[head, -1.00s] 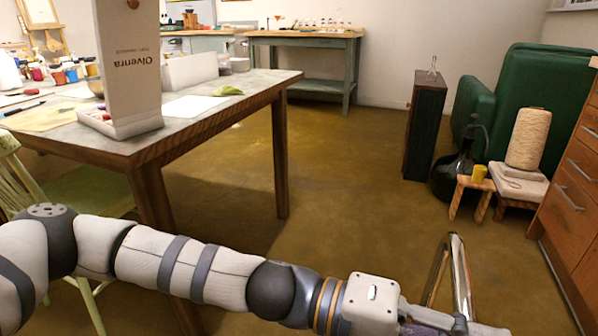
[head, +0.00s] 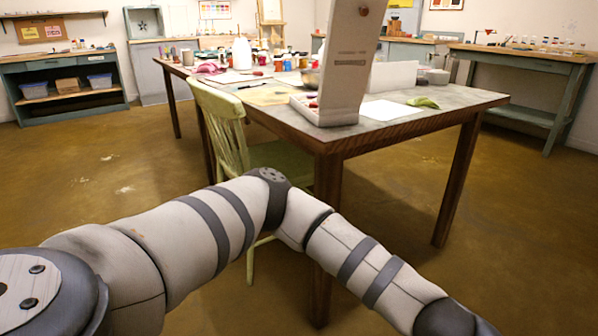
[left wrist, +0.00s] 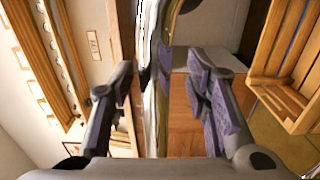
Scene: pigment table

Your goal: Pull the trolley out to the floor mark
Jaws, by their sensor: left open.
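In the left wrist view a shiny chrome bar (left wrist: 149,60), which looks like the trolley's handle, runs lengthwise between the fingers of my left gripper (left wrist: 163,90). The purple-padded fingers stand apart on either side of it. I cannot tell whether the bar touches a pad. A reddish-brown wooden surface (left wrist: 183,125) lies behind the bar. The trolley's body cannot be made out clearly. In the head view my left arm crosses the bottom, its gripper out of frame. No trolley or clear floor mark shows there. My right gripper is in neither view.
A work table (head: 425,125) with jars and a tall white board (head: 345,75) stands ahead, a pale green chair (head: 218,120) at its left. Open brown floor (head: 90,220) lies to the left. A slatted wooden crate (left wrist: 262,62) is right in the wrist view.

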